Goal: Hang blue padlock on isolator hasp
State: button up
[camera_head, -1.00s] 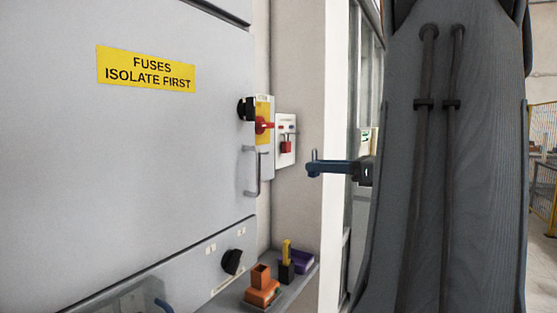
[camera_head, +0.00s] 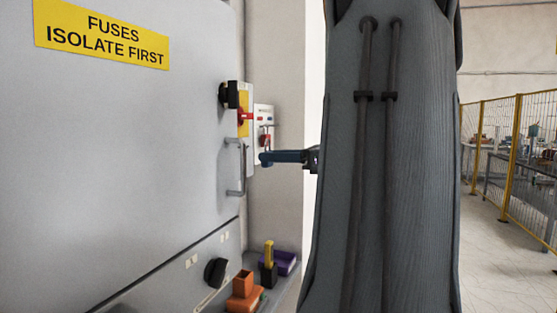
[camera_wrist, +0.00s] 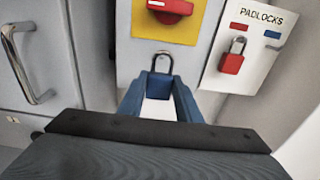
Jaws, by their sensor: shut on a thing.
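The blue padlock (camera_wrist: 161,85) is held between the fingertips of my gripper (camera_wrist: 160,98), its metal shackle pointing up in the wrist view. The isolator (camera_head: 244,116) has a red rotary handle (camera_wrist: 170,8) on a yellow plate. In the wrist view the padlock appears just below that plate, apart from it as far as I can tell. The hasp itself cannot be made out.
A white padlock board (camera_wrist: 250,40) with a red padlock (camera_wrist: 232,60) hangs right of the isolator. A metal door handle (camera_head: 241,166) stands out at left. A shelf below carries an orange holder (camera_head: 243,290), a black-and-yellow item (camera_head: 268,262) and a purple tray (camera_head: 286,262).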

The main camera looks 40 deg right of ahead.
jog(key=f+b+x, duration=0.1)
jog(key=b+x, duration=0.1)
jog(key=x, duration=0.5)
jog(key=shift+b, duration=0.4)
dwell(0.5)
jog(key=shift+w, duration=0.15)
dwell(0.4)
jog(key=o, duration=1.2)
jog(key=b+v, duration=0.1)
jog(key=v, duration=0.6)
jog(key=shift+s+d+b, duration=0.1)
jog(key=shift+s+b, duration=0.2)
jog(key=shift+s, duration=0.1)
